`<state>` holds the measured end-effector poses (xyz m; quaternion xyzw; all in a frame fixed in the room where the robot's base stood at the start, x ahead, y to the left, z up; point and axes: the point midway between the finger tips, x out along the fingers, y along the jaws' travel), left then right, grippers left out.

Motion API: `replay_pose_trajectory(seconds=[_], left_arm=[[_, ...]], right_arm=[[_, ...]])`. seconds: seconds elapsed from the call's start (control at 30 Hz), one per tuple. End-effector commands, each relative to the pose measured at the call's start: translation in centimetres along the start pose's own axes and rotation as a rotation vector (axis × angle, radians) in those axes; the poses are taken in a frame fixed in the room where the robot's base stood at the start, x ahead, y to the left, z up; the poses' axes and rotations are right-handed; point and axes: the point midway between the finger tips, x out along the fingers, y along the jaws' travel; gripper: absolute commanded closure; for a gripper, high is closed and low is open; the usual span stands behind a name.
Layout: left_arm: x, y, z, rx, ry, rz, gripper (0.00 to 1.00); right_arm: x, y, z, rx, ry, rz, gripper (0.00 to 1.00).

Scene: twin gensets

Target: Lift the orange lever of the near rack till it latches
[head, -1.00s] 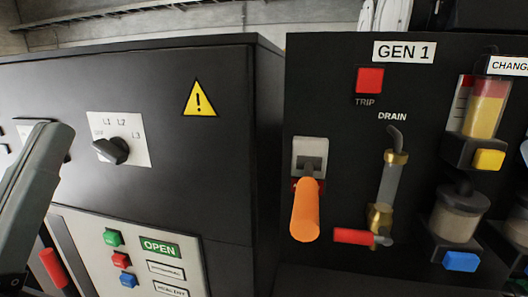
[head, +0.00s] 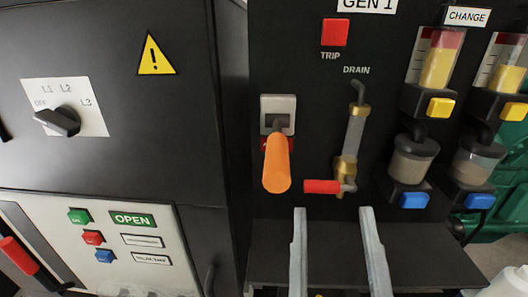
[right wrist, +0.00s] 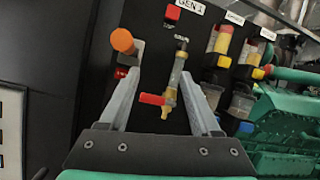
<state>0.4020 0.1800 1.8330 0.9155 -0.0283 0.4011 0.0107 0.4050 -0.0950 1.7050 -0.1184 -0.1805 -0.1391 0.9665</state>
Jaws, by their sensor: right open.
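The orange lever (head: 277,165) is on the black GEN 1 panel, below and left of the red TRIP button. It slopes down and outward from a grey slotted bracket (head: 278,103), with a red patch beside its root. In the right wrist view the lever (right wrist: 123,41) shows end-on, near the tip of the left finger. My right gripper (head: 333,210) is open and empty, below and to the right of the lever in the head view. It appears apart from the lever. My left gripper is out of view.
A drain tube with a red handle (head: 322,186) is close to the right of the lever. Yellow-tabbed cups and blue-tabbed bowls (head: 410,160) are farther right. A black ledge (head: 420,250) juts out below the panel. A dark cabinet (head: 120,150) stands on the left.

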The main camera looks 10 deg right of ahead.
Motion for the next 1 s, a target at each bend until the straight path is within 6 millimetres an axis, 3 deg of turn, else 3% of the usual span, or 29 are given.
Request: replay_pose_trajectory(seconds=[0.03,0.1,0.37,0.47,0.8,1.0], left_arm=[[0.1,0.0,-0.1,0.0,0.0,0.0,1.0],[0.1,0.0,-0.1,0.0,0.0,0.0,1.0],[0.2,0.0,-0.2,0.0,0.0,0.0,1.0],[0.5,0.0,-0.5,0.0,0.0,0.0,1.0],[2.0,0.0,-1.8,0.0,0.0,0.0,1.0],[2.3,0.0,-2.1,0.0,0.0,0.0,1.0]], right_arm=[[-1.3,2.2,0.5,0.013,-0.005,0.058,0.36],[-2.5,3.9,1.0,0.024,-0.011,0.104,0.36],[-2.4,4.5,1.5,0.031,-0.016,0.12,0.36],[-1.0,4.6,1.6,0.029,-0.017,0.117,0.36],[6.3,5.3,1.8,0.029,-0.015,0.117,0.36],[8.5,5.7,1.7,0.031,-0.017,0.117,0.36]])
